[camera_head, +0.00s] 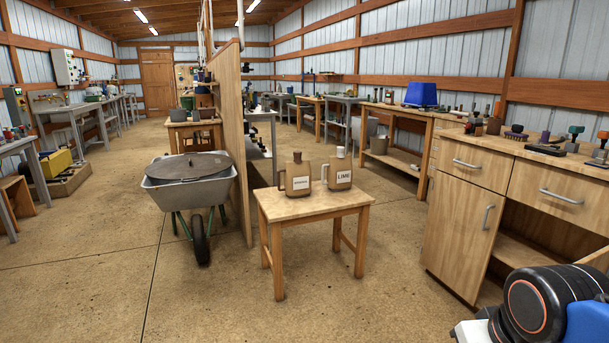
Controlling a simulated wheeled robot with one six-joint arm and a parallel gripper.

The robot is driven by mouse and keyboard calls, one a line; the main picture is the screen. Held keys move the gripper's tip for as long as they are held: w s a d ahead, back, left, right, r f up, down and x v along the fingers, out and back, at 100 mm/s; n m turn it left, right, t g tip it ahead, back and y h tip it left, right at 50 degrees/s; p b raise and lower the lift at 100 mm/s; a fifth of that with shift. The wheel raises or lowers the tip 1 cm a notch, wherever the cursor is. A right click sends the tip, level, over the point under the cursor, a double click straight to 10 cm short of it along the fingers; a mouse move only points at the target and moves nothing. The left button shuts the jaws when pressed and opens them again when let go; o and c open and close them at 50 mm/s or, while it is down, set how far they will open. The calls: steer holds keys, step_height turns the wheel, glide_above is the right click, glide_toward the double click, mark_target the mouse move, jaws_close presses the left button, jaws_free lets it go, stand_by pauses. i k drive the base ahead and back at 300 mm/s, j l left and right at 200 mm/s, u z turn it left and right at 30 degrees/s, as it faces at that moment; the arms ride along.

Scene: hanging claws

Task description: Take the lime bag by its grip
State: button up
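The lime bag (340,184) stands upright at the back right of a small wooden table (312,208). It looks like a tan jug with a white label reading LIME. It has a pale top, and a loop-like grip (325,173) shows on its left side. A similar tan container (290,189) stands close to its left, with a dark top, a loop on its left side and a label too small to read surely. My gripper is not in view; only dark and blue parts of my arm show at the bottom right.
A wheelbarrow (172,198) with a round dark lid stands left of the table, beside a wooden partition (229,130). A wooden cabinet (470,190) with tools on top stands at the right. The floor in front of the table is clear.

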mark_target(340, 166)
steer(key=i+j, duration=0.3)
steer(key=i, duration=0.15)
steer(key=i+j, duration=0.25)
steer(key=i, duration=0.25)
steer(key=i+j, duration=0.3)
steer(key=i, duration=0.15)
steer(key=i+j, duration=0.3)
steer(key=i, duration=0.2)
steer(key=i+j, duration=0.3)
steer(key=i, duration=0.15)
steer(key=i+j, duration=0.3)
steer(key=i, duration=0.2)
